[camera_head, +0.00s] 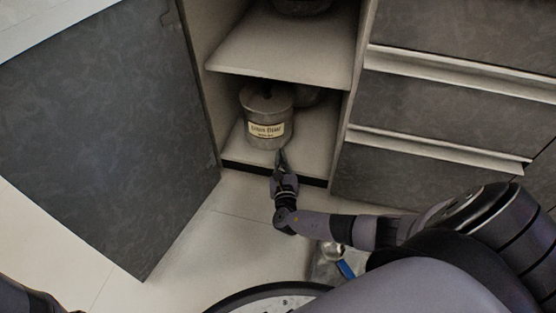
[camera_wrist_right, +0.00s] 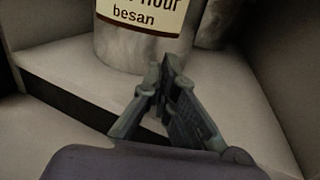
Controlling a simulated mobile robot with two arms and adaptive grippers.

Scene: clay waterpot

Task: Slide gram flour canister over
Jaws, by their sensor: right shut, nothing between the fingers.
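The gram flour canister (camera_head: 262,108) is a grey metal tin with a lid and a cream label. It stands upright on the cabinet's lower shelf (camera_head: 318,152), near its front. In the right wrist view the canister (camera_wrist_right: 138,52) shows its label with "besan". My right gripper (camera_head: 281,152) is shut and empty at the canister's lower front right. The fingertips (camera_wrist_right: 167,68) overlap the canister's base in the right wrist view; I cannot tell whether they touch it. My left gripper is out of view; only a bit of dark arm shows at the lower left.
Another container (camera_head: 307,97) stands behind the canister to the right, partly hidden. An upper shelf (camera_head: 285,50) is above. The open cabinet door (camera_head: 110,130) is on the left, drawers (camera_head: 440,110) on the right. Lower shelf room is free to the canister's right.

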